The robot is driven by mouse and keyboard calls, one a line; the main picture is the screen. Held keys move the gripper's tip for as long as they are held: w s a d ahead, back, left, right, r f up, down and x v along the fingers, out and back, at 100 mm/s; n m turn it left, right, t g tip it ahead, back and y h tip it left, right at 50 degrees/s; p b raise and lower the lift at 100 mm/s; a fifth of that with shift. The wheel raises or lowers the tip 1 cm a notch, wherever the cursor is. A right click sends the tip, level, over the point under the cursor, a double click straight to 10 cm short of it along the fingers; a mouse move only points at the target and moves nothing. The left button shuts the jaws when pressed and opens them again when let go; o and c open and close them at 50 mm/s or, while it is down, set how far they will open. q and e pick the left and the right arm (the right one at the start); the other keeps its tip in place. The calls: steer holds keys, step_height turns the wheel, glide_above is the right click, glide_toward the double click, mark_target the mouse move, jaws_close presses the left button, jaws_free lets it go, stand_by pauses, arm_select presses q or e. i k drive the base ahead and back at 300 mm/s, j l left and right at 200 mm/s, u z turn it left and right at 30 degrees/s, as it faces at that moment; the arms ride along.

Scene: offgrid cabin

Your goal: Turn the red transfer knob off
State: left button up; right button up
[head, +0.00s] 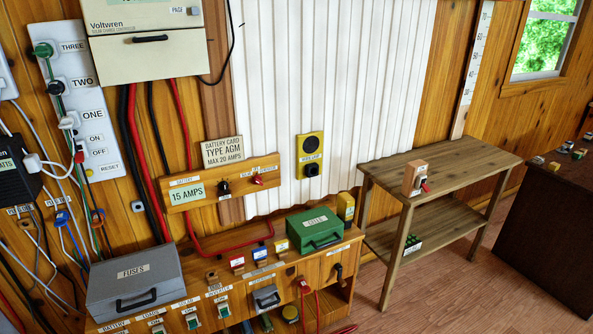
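A wooden panel (205,190) on the plank wall carries a "15 AMPS" label, a black knob (224,187) and a small red knob (257,181) at its right end. The print above the red knob is too small to read. Another small red handle (424,187) is on a wooden block (415,178) that stands on the bench at the right. I cannot tell from any label which red control is the transfer knob, nor its setting. Neither of my grippers shows in the head view.
Below the panel, a wooden cabinet (345,252) carries a grey fuses box (137,287), a green case (315,229), labelled switches and red cables. A wooden bench (440,160) stands right of it. A dark table (555,220) is at the far right. Floor (470,280) shows clear between them.

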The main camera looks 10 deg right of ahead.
mark_target(257, 179)
steer(key=i+l, duration=0.2)
steer(key=i, duration=0.3)
steer(key=i+l, duration=0.25)
steer(key=i, duration=0.25)
steer(key=i+l+u, duration=0.4)
steer(key=l, duration=0.2)
steer(key=i+l+u, duration=0.15)
steer(key=l, duration=0.2)
steer(key=i+l+u, duration=0.2)
steer(key=l, duration=0.15)
steer(key=l+u, duration=0.2)
steer(key=l, duration=0.2)
steer(key=i, duration=0.05)
